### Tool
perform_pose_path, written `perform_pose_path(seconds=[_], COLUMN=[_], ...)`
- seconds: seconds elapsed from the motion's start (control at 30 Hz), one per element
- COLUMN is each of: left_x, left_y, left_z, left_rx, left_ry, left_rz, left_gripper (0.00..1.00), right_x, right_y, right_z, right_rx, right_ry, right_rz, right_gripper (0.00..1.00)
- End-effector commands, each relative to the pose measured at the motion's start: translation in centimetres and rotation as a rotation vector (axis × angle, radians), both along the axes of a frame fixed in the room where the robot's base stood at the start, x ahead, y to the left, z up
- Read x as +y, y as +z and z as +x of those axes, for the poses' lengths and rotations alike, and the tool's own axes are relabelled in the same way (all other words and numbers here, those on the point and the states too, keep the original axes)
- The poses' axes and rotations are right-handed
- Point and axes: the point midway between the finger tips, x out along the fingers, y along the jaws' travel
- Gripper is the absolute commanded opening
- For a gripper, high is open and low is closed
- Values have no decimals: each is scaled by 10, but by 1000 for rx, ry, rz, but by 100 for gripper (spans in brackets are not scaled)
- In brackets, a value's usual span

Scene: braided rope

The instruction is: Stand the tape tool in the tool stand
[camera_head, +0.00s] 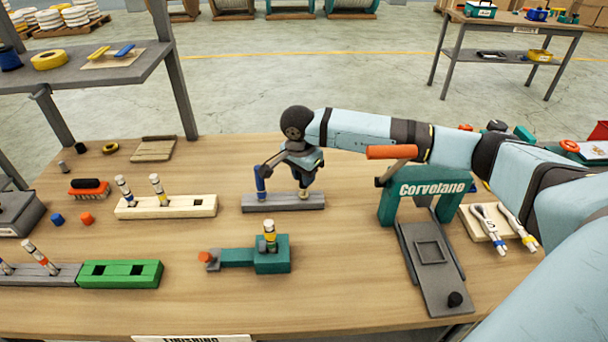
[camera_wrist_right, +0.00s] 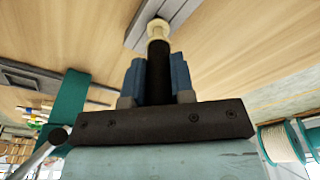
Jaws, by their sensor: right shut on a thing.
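My right gripper (camera_head: 300,178) is over the grey block (camera_head: 283,203), which I take to be the tool stand. In the right wrist view its two blue fingers (camera_wrist_right: 155,85) are closed on a black shaft with a cream end, which I take to be the tape tool (camera_wrist_right: 158,62). The cream end is at the grey block (camera_wrist_right: 185,10); how deep it sits is hidden. In the head view a blue upright part shows at the block's left end; I cannot tell how it joins the hand. My left gripper is not in view.
A cream block (camera_head: 190,207) with two striped sticks stands left. A teal fixture (camera_head: 268,253) is in front, and a green holed block (camera_head: 120,274) is front left.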

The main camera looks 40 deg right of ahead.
Motion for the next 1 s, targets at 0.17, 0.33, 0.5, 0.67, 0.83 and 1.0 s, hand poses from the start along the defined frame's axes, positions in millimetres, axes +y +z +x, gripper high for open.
perform_pose_path(seconds=[0.17, 0.33, 0.5, 0.67, 0.83, 1.0], left_x=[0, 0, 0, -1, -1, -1], left_y=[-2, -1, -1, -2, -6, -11], left_z=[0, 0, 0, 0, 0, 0], left_rx=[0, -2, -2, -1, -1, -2], left_ry=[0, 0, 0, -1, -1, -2], left_rz=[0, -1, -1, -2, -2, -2], left_gripper=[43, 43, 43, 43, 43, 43], right_x=[0, 0, 0, 1, 5, 10], right_y=[-1, -1, -1, 8, 39, 79], right_z=[0, 0, 0, 1, 0, -2], right_rx=[0, 0, 0, -2, -5, -4], right_ry=[0, 0, 0, -1, 0, 0], right_rz=[0, 0, 0, 0, 0, 0], right_gripper=[32, 53, 53, 53, 53, 53])
